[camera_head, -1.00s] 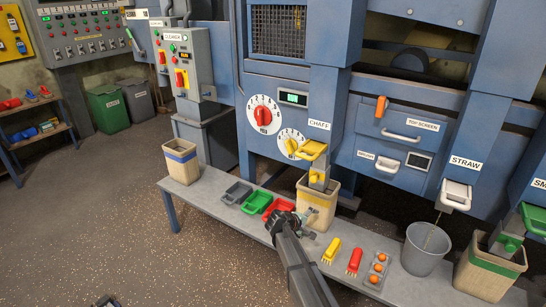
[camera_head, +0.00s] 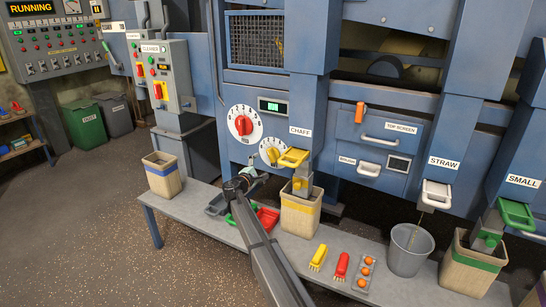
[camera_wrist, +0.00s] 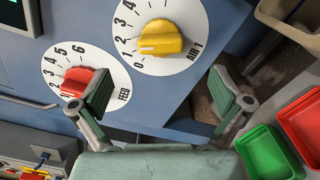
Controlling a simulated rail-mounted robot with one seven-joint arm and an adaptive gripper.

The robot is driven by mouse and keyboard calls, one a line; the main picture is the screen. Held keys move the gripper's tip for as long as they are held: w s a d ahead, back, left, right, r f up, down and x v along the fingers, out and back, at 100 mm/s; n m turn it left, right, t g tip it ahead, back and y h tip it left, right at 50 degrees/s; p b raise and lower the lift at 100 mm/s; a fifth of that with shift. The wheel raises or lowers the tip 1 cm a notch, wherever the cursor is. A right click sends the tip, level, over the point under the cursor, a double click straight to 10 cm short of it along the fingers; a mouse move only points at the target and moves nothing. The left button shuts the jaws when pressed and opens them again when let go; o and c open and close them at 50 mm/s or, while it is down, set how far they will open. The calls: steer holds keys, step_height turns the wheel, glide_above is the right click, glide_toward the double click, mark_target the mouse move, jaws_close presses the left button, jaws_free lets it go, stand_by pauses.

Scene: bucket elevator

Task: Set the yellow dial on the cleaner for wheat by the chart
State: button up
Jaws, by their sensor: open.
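The yellow dial (camera_head: 273,155) is a yellow knob on a round white scale on the blue machine front, at the left of the CHAFF spout. In the wrist view the yellow knob (camera_wrist: 161,38) shows large at top centre, with numbers 0 to 4 visible and the label AIR 1. I cannot tell its exact setting. My gripper (camera_head: 245,180) is below and left of the dial, apart from it. In the wrist view my gripper (camera_wrist: 163,94) is open and empty, its fingers below the knob. I cannot make out a chart in either view.
A red FEED dial (camera_head: 241,125) sits up and left of the yellow one. A yellow-handled chute (camera_head: 294,157) and a bin (camera_head: 300,217) stand close at the right. Red and green trays (camera_wrist: 265,152) lie on the bench below. A panel sign (camera_head: 31,8) reads RUNNING.

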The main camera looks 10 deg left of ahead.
mark_target(272, 157)
steer(key=x, duration=1.1)
steer(key=c, duration=1.2)
